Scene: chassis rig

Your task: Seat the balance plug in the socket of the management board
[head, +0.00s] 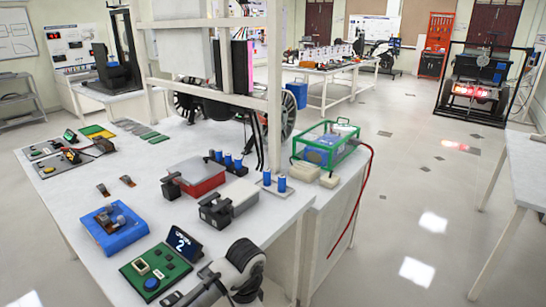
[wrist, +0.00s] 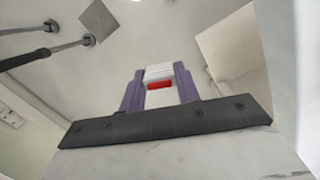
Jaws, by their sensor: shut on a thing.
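My gripper (wrist: 158,80) is at the bottom of the wrist view, its two purple fingers shut on a small white block with a red stripe, which looks like the balance plug (wrist: 159,73). In the head view my arm reaches in from the bottom edge, and its dark end lies low beside a green board (head: 133,269), which looks like the management board. The board lies on the near table and carries a pale rectangular socket (head: 141,267) and a round blue part. The plug cannot be made out in the head view. Whether it touches the socket cannot be told.
A dark sign marked 2 (head: 183,242) stands behind the board. A blue fixture (head: 118,232) sits further back. Red (head: 195,178) and grey (head: 230,200) boxes, blue cylinders (head: 281,184) and a green-framed crate (head: 326,144) stand on the table. Bare tabletop lies around the board's left.

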